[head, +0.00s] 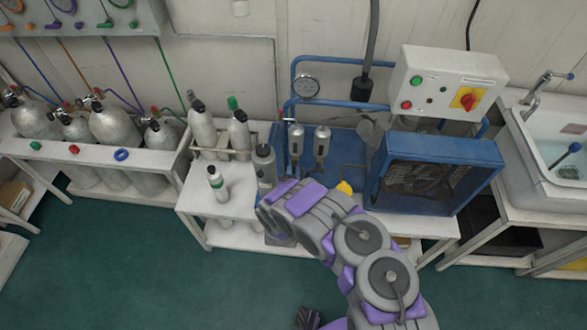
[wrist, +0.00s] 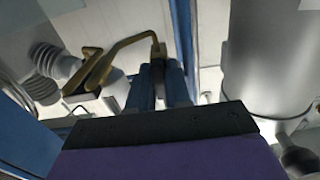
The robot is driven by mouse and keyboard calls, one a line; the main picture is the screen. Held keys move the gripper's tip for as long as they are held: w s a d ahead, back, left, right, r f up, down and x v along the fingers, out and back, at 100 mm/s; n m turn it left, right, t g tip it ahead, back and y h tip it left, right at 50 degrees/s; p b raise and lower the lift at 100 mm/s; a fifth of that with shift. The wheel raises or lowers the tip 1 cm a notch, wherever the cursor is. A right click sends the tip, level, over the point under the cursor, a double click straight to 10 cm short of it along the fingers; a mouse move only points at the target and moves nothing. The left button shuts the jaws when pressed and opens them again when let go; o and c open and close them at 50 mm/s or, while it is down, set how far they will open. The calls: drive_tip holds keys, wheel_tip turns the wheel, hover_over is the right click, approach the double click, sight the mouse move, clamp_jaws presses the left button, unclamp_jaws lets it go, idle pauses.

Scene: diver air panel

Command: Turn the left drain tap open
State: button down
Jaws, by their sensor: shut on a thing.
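My gripper's two blue fingers are closed around the lever's end. I cannot tell from this view alone whether this is the left drain tap. In the head view, two silver filter cylinders, the left one (head: 297,139) and the right one (head: 322,141), stand upright on the blue compressor frame. My arm reaches in below them, and its links hide the fingertips and the taps there.
A grey cylinder (wrist: 268,52) stands close on the right of my gripper in the wrist view. In the head view, a blue-framed fan unit (head: 440,168) is on the right, under a control box (head: 445,84). Gas bottles (head: 203,127) stand on the left.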

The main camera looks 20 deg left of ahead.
drive_tip(key=shift+r+p, duration=0.1)
drive_tip(key=shift+p, duration=0.35)
drive_tip(key=shift+r+m+p, duration=0.15)
drive_tip(key=shift+m+p, duration=0.35)
drive_tip(key=shift+p, duration=0.65)
drive_tip(key=shift+f, duration=0.2)
drive_tip(key=c, duration=1.1)
unclamp_jaws()
drive_tip(key=shift+m, duration=0.3)
drive_tip(key=shift+c, duration=0.2)
